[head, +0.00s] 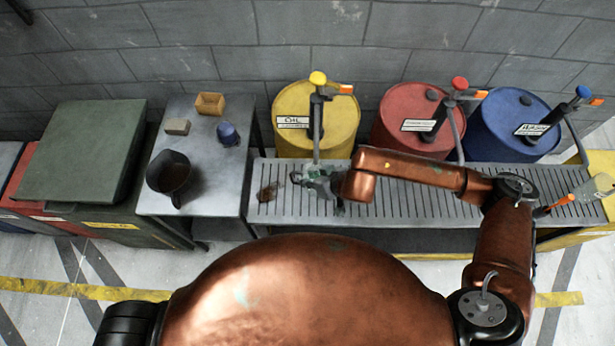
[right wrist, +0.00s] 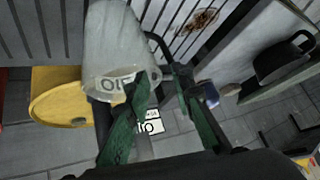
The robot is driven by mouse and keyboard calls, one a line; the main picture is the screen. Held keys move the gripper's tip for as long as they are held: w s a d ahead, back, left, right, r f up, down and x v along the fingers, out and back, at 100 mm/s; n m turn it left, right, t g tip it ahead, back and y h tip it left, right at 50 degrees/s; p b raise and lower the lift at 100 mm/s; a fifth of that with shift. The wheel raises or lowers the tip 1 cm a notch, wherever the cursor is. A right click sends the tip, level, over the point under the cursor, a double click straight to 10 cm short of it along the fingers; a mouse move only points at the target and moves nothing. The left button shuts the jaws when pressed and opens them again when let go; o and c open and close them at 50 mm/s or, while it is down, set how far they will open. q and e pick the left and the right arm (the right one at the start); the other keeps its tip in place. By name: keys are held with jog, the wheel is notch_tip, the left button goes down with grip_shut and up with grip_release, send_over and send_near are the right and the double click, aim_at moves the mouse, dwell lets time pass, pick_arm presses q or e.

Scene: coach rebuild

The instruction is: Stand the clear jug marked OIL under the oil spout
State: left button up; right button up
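The clear jug marked OIL (right wrist: 112,48) fills the upper left of the right wrist view, its label upside down there. Its dark handle (right wrist: 161,48) faces my right gripper (right wrist: 166,74). In the head view my right gripper (head: 318,182) is over the grate just below the oil spout (head: 317,135), and the jug is hard to make out there. The yellow OIL drum (head: 342,118) stands behind the spout. My left gripper is out of view.
The slatted grate (head: 420,208) runs beneath red (head: 400,112) and blue (head: 508,112) drums with their own spouts. Another pale container (head: 592,190) stands at its right end. A side table (head: 212,190) at left holds a dark jug (head: 170,173) and a blue cup (head: 228,134).

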jog(key=v, duration=1.1)
jog(key=shift+r, duration=0.2)
jog(key=shift+o, duration=0.3)
dwell(0.5)
